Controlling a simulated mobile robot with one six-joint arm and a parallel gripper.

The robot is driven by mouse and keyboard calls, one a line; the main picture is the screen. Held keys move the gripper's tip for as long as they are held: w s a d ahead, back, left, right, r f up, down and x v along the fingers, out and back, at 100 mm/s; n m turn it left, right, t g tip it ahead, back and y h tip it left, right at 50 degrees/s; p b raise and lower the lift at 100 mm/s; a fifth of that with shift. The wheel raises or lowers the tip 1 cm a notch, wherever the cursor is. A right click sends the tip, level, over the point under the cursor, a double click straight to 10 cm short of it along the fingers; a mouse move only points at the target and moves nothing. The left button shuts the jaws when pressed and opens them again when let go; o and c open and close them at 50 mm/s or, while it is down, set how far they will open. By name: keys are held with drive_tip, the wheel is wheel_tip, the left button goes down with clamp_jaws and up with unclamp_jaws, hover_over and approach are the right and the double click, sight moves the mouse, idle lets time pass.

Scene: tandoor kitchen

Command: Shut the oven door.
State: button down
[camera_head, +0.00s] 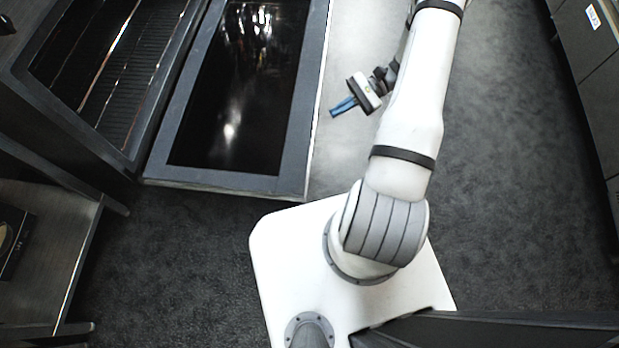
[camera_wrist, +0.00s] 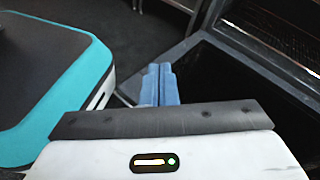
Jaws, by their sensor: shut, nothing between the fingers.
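The oven door (camera_head: 227,182) is open, folded down and out from the oven (camera_head: 110,75). It has a wide grey frame around dark reflective glass. My gripper (camera_head: 338,109) is just right of the door's outer edge in the head view, apart from it in the picture. Its two blue fingers are shut together and empty. In the wrist view the fingers (camera_wrist: 160,84) point towards a corner of the grey door frame (camera_wrist: 190,68). Whether they touch the door I cannot tell.
A low metal shelf (camera_head: 45,250) stands at the lower left. Dark cabinets (camera_head: 590,60) line the right side. Dark carpeted floor (camera_head: 510,160) is clear between my arm and those cabinets. Oven racks (camera_head: 130,60) show inside the open oven.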

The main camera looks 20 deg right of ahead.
drive_tip(key=s+f+m+t+y+b, duration=0.25)
drive_tip(key=f+m+t+b, duration=0.25)
drive_tip(key=f, duration=1.2)
drive_tip(key=s+f+m+t+y+b, duration=0.2)
drive_tip(key=s+f+m+t+b, duration=0.3)
drive_tip(key=f, duration=1.1)
drive_tip(key=w+a+r+t+b, duration=0.1)
drive_tip(key=w+a, duration=0.3)
drive_tip(key=a, duration=0.5)
drive_tip(key=shift+a+r+b, duration=0.3)
drive_tip(key=shift+r+b, duration=0.1)
drive_tip(key=shift+b, duration=0.5)
drive_tip(key=shift+w, duration=0.1)
